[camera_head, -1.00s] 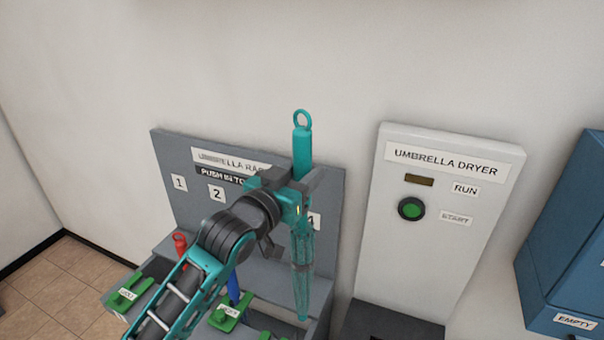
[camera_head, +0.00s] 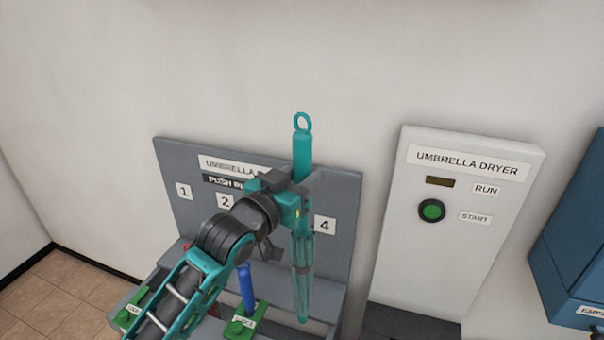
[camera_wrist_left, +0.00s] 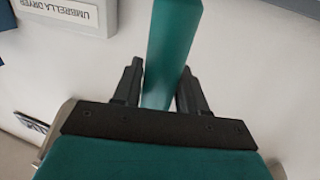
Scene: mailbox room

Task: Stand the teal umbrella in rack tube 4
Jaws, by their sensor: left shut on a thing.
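The teal umbrella (camera_head: 303,262) hangs upright in my left gripper (camera_head: 293,185), ring handle up and tip down, in front of the grey umbrella rack (camera_head: 342,208). My left gripper is shut on its teal upper shaft, which also shows between the fingers in the left wrist view (camera_wrist_left: 166,60). The rack's number 4 label (camera_head: 325,226) shows just right of the umbrella. The opening of tube 4 is not clearly visible; the umbrella's lower part overlaps the rack's front. My right gripper is not in view.
A blue umbrella (camera_head: 246,287) stands in the rack near a green latch (camera_head: 240,328). Labels 1 and 2 show; my left arm covers part of the rack. The white umbrella dryer (camera_head: 447,255) stands to the right, with a blue cabinet (camera_head: 572,240) beyond it.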

